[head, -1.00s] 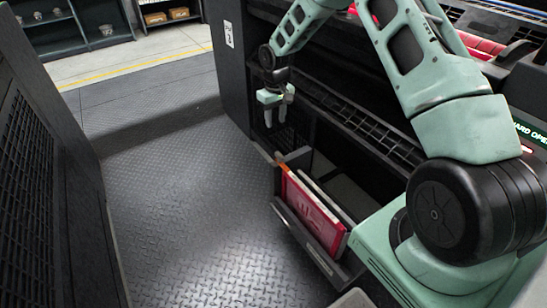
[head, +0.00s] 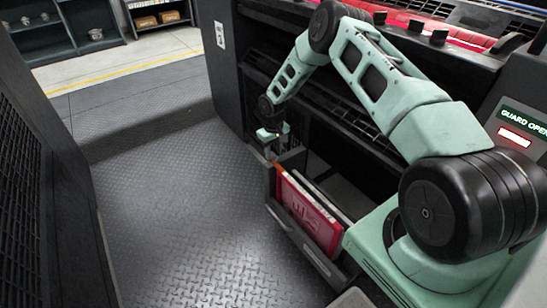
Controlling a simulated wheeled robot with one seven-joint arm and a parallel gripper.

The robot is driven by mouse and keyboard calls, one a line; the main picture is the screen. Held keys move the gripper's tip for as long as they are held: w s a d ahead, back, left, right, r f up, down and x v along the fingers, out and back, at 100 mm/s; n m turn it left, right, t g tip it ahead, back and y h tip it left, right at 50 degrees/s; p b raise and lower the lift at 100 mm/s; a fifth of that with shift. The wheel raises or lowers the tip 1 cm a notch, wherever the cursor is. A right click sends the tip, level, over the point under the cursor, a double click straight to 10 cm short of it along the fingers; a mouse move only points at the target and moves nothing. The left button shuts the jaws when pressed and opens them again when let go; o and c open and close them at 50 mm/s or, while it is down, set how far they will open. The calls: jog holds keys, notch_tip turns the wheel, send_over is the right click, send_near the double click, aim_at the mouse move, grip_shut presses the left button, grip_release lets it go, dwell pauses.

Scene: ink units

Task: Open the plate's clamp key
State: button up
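My gripper (head: 271,137) hangs at the end of my arm in front of the dark machine, just above and left of the far end of a rack. It is small and partly dark here, so I cannot tell how far its fingers are apart. A red plate-like panel (head: 309,219) with pale markings stands on edge in the rack, with a pale sheet edge behind it. A small orange part shows at its far upper corner. I cannot make out a clamp key for certain.
The dark machine (head: 228,70) stands behind my arm, with red rollers (head: 450,34) on top. A lit panel (head: 522,122) at right reads "GUARD OPEN". The tread-plate floor (head: 180,220) is clear. A dark grilled cabinet (head: 35,170) stands at left.

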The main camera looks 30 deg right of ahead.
aim_at(276, 162)
jog(key=shift+f, duration=1.35)
grip_shut()
